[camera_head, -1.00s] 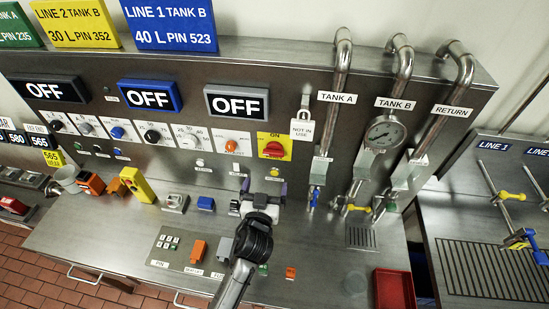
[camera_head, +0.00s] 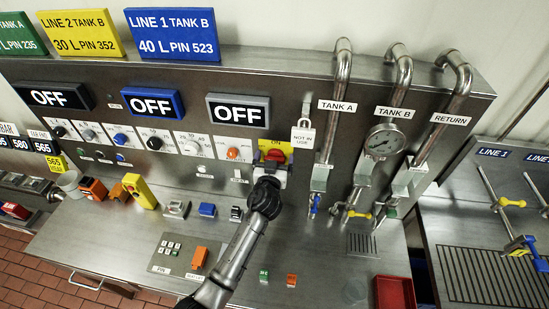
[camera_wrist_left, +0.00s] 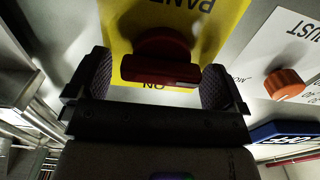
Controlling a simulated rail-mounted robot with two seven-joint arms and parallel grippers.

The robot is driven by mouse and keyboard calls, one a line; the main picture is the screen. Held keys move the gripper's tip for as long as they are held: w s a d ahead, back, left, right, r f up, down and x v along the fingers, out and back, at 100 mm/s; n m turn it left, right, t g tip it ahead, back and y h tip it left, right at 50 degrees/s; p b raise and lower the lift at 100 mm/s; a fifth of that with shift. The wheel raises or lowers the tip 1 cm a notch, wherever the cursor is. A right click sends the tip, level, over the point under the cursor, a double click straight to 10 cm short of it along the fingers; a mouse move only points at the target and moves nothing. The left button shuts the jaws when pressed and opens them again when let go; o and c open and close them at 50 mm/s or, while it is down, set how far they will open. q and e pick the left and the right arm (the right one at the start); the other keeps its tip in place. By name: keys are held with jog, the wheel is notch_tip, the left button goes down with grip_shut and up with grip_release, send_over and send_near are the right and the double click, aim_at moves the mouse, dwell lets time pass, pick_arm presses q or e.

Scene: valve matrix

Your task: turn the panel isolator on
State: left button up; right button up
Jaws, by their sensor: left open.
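The panel isolator is a red rotary handle (camera_head: 275,155) on a yellow plate (camera_head: 287,147), on the upright face of the steel panel. In the left wrist view, the red handle (camera_wrist_left: 160,66) lies crosswise on the yellow plate (camera_wrist_left: 205,20), with upside-down lettering around it. My left gripper (camera_head: 270,172) is at the isolator and covers its lower part in the head view. In the wrist view, the open fingers of my left gripper (camera_wrist_left: 158,84) stand on either side of the handle, with visible gaps. My right gripper is not in view.
A white "NOT IN USE" tag (camera_head: 303,137) hangs just right of the isolator. An orange knob (camera_head: 232,153) is to its left. Steel pipes (camera_head: 338,100) rise at the right. Three displays, including the blue-framed one (camera_head: 152,104), read OFF. A red tray (camera_head: 395,292) is on the bench.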

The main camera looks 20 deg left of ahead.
pick_arm(q)
jog(key=shift+w, duration=0.15)
jog(key=c, duration=0.9)
jog(key=shift+m, duration=0.3)
jog(key=m, duration=0.3)
jog(key=shift+d+m+b, duration=0.15)
jog(key=shift+m+b, duration=0.25)
jog(key=m, duration=0.4)
jog(key=shift+d+f+m, duration=0.1)
jog(key=shift+d+m, duration=0.05)
jog(key=shift+m, duration=0.15)
jog(key=m, duration=0.4)
jog(key=shift+f, duration=0.1)
jog(key=shift+d+f+m+p, duration=0.15)
jog(key=shift+m+p, duration=0.45)
jog(key=shift+m, duration=1.8)
